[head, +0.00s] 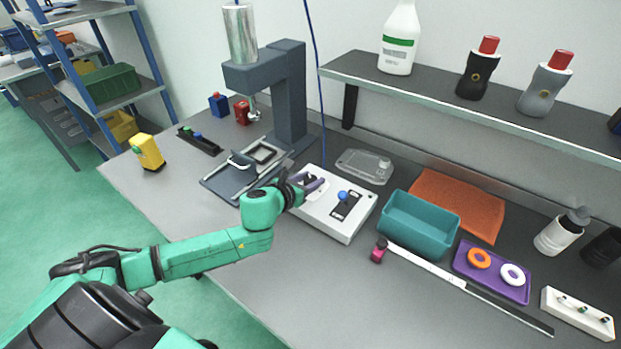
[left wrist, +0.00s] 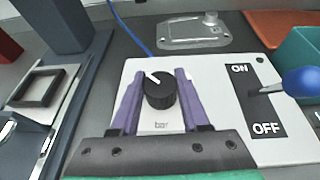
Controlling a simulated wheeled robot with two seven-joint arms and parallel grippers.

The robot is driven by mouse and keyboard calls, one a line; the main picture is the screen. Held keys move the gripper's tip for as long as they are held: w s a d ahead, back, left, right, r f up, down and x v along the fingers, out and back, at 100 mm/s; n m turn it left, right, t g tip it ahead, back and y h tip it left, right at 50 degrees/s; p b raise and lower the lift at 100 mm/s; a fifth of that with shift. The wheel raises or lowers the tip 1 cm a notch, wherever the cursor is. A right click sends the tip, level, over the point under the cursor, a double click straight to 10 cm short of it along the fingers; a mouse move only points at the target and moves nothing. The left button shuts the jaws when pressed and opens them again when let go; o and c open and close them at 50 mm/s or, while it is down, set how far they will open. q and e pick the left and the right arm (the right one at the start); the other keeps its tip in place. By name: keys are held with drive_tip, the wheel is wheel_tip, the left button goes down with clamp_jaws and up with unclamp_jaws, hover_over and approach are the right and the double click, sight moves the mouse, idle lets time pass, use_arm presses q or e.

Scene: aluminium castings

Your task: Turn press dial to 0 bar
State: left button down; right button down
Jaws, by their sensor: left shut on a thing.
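The press dial (left wrist: 160,92) is a black round knob with a white pointer line, on a white control box (head: 338,214). In the left wrist view the pointer aims up and to the left, and "bar" is printed below the knob. My left gripper (left wrist: 158,88) has its purple fingers on both sides of the knob, shut on it. In the head view the left gripper (head: 312,184) hides the dial. A blue-tipped lever (left wrist: 300,82) stands right of the dial on a black ON/OFF plate, its knob near the ON side. My right gripper is not in view.
The grey press (head: 290,95) with its sliding plate stands left of the box. A clear lidded part (head: 364,166) lies behind it. A teal bin (head: 420,224) and a pink-and-black item (head: 379,250) are at the right. The front table area is clear.

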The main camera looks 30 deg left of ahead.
use_arm(q)
drive_tip(key=n+y+p, duration=0.2)
drive_tip(key=n+y, duration=0.1)
drive_tip(key=n+y+p, duration=0.1)
drive_tip(key=y, duration=0.1)
drive_tip(key=shift+d+r+n+g, duration=0.1)
drive_tip(key=shift+r+n+g, duration=0.2)
drive_tip(key=n+g+y+p, duration=0.1)
drive_tip(key=n+y, duration=0.1)
drive_tip(key=shift+f+y+p, duration=0.1)
drive_tip(key=shift+y+p, duration=0.2)
drive_tip(key=shift+y, duration=0.1)
drive_tip(key=shift+f+n+g+y+p, duration=0.1)
drive_tip(key=shift+n+g+y+p, duration=0.2)
drive_tip(key=shift+n+g+y, duration=0.45)
drive_tip(key=shift+n, duration=0.25)
drive_tip(key=shift+c, duration=1.9)
unclamp_jaws()
drive_tip(key=shift+f, duration=0.1)
